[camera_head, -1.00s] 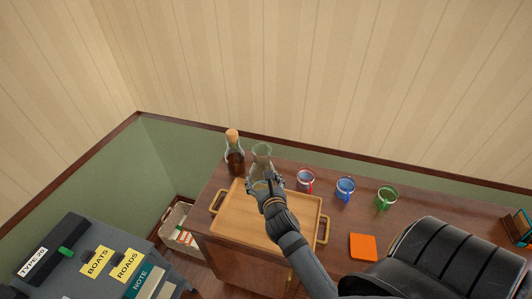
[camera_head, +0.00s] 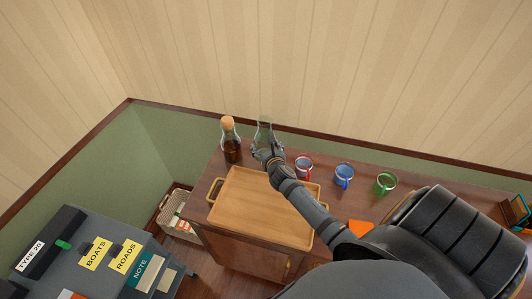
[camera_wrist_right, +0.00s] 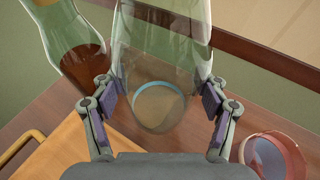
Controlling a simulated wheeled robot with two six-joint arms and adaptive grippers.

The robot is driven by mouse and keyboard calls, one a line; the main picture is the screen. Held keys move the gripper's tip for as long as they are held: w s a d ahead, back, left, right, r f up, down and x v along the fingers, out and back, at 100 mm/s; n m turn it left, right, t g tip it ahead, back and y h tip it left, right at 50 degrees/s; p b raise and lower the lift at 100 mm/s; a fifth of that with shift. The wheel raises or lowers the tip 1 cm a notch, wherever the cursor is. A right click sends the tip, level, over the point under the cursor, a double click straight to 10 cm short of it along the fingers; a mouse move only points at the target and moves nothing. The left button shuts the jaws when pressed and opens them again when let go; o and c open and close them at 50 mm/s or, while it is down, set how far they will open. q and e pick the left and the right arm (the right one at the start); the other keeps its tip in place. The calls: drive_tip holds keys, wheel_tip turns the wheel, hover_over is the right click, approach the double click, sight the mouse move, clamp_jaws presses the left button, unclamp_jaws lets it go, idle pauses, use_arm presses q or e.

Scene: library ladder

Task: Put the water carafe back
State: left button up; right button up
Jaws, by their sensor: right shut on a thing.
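The clear glass carafe (camera_head: 264,129) is upright at the back of the wooden cabinet top, beyond the tray's far edge and just right of a dark bottle with a cork-coloured top (camera_head: 230,140). My right gripper (camera_head: 265,152) is shut on the carafe. In the right wrist view the carafe (camera_wrist_right: 165,50) stands between the two finger pads of the gripper (camera_wrist_right: 160,98), with a pale blue ring showing through its glass. I cannot tell if its base touches the cabinet top. My left gripper is out of view.
The wooden tray (camera_head: 255,215) is empty in front of the carafe. An orange square (camera_head: 361,229) lies partly behind my arm.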

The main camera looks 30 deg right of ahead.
drive_tip(key=shift+w+d+f, duration=0.3)
drive_tip(key=shift+w+f, duration=0.15)
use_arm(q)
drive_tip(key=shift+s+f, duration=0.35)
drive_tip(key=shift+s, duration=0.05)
use_arm(e)
drive_tip(key=shift+w+d+f, duration=0.2)
drive_tip(key=shift+f, duration=0.15)
drive_tip(key=f+b, duration=0.1)
drive_tip(key=f, duration=0.2)
drive_tip(key=shift+w+d+f+b, duration=0.1)
drive_tip(key=shift+w+f+b, duration=0.1)
drive_tip(key=shift+f+b, duration=0.15)
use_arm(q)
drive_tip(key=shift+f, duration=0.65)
use_arm(e)
drive_tip(key=shift+r, duration=0.1)
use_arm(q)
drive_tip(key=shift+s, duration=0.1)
use_arm(e)
drive_tip(key=o, duration=1.8)
drive_tip(key=shift+s, duration=0.15)
use_arm(q)
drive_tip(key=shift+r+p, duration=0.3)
drive_tip(key=shift+p, duration=0.05)
use_arm(e)
drive_tip(key=v, duration=1.2)
drive_tip(key=shift+s, duration=0.1)
